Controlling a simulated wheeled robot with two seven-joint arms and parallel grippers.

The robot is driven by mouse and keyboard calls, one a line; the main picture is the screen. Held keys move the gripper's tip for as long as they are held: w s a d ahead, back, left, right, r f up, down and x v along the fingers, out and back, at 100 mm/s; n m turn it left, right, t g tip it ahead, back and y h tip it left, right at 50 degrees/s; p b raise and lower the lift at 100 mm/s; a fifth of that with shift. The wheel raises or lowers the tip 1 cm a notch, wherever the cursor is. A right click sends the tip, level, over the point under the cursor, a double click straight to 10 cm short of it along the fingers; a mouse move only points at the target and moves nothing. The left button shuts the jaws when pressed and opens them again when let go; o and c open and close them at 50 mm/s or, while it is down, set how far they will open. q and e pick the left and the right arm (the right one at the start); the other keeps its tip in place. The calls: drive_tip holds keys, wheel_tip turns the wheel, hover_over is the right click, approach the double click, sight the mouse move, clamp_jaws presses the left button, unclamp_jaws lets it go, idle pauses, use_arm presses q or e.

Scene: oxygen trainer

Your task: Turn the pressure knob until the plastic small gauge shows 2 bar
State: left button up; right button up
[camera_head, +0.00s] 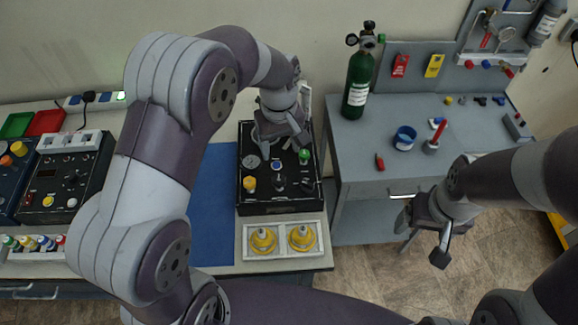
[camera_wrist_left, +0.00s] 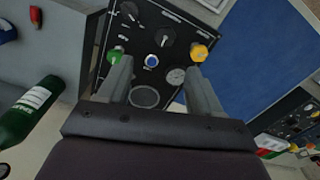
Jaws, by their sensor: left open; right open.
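The black trainer panel (camera_head: 286,204) lies on the left bench. It carries a small round gauge (camera_head: 250,161), a blue-capped knob (camera_head: 276,165), a yellow knob (camera_head: 249,184), a green knob (camera_head: 304,154) and dark knobs. The labels and gauge reading are too small to read, so I cannot tell which is the pressure knob. My left gripper (camera_head: 284,148) is open and empty above the panel's back part. In the left wrist view its fingers (camera_wrist_left: 157,66) straddle the blue knob (camera_wrist_left: 151,61) and gauge (camera_wrist_left: 176,76) in the picture; contact is not visible. My right gripper (camera_head: 424,245) is open and empty.
A green gas cylinder (camera_head: 358,84) stands at the back of the grey bench (camera_head: 350,150), right of the panel. A white tray (camera_head: 284,254) with two yellow parts lies in front of the panel. A blue mat (camera_head: 213,200) is to its left.

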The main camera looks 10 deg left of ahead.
sight(278, 178)
use_arm(q)
drive_tip(key=f, duration=0.1)
drive_tip(key=s+a+f, duration=0.1)
drive_tip(key=s+f+p, duration=0.1)
drive_tip(key=shift+a, duration=0.3)
drive_tip(key=f, duration=0.2)
drive_tip(key=w+d+f+p, duration=0.1)
drive_tip(key=f, duration=0.4)
drive_tip(key=shift+w+d+f, duration=0.15)
drive_tip(key=shift+w+f, duration=0.2)
drive_tip(key=shift+f, duration=0.05)
drive_tip(key=shift+s+f, duration=0.15)
drive_tip(key=shift+f, duration=0.1)
drive_tip(key=shift+s+a, duration=0.25)
drive_tip(key=shift+a, duration=0.1)
drive_tip(key=shift+w+f, duration=0.1)
use_arm(e)
drive_tip(key=r, duration=0.2)
drive_tip(key=s+r, duration=0.1)
drive_tip(key=shift+a, duration=0.4)
use_arm(q)
drive_tip(key=shift+w+d, duration=0.1)
drive_tip(key=shift+d, duration=0.05)
drive_tip(key=c, duration=0.9)
drive_tip(key=shift+c, duration=0.8)
use_arm(e)
drive_tip(key=shift+w, duration=0.15)
